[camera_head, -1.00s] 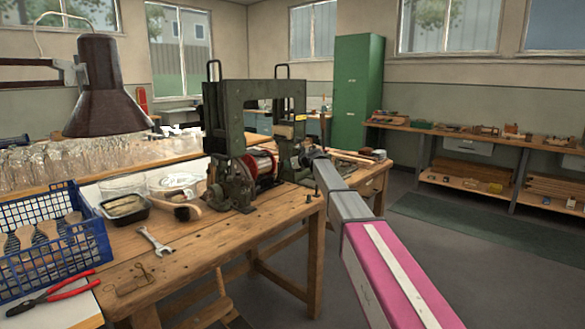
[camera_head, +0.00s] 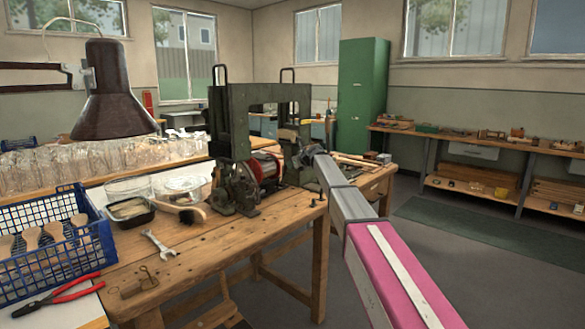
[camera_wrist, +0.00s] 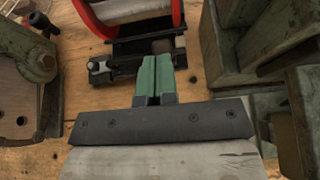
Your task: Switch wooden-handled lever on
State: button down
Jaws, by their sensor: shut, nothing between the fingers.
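The grey-green tufting machine (camera_head: 230,125) stands on the wooden bench, with a red-rimmed reel (camera_head: 265,167) at its base. In the wrist view, a low black fitting (camera_wrist: 125,62) lies on the wood below the red reel rim (camera_wrist: 178,12). A short brownish cylinder (camera_wrist: 163,46) on it may be the lever's wooden handle; I cannot tell for certain. My gripper's green fingers (camera_wrist: 155,82) are shut and empty, their tips close to this fitting. Whether they touch it is unclear. In the head view, my wrist is beside the machine's right side and the fingertips are not clear.
Machine castings (camera_wrist: 255,40) crowd the right of the wrist view, and a bracket (camera_wrist: 25,95) stands at left. A wrench (camera_head: 158,243), a brush (camera_head: 190,214) and a blue crate (camera_head: 50,250) are on the bench's left. The floor right of the bench is open.

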aim_at(285, 166)
jog(key=shift+w+a+r+g+h, duration=0.45)
jog(key=shift+w+a+h, duration=0.1)
jog(key=shift+w+a, duration=0.1)
jog(key=shift+w+a+r+g+h, duration=0.35)
jog(key=shift+w+a+g+h, duration=0.1)
jog(key=shift+w+a+h, duration=0.15)
jog(key=shift+w+a+r, duration=0.1)
jog(key=shift+w+a, duration=0.1)
jog(key=shift+a, duration=0.4)
jog(key=shift+s+d, duration=0.25)
jog(key=shift+d, duration=0.15)
jog(key=v, duration=1.2)
jog(key=shift+r, duration=0.35)
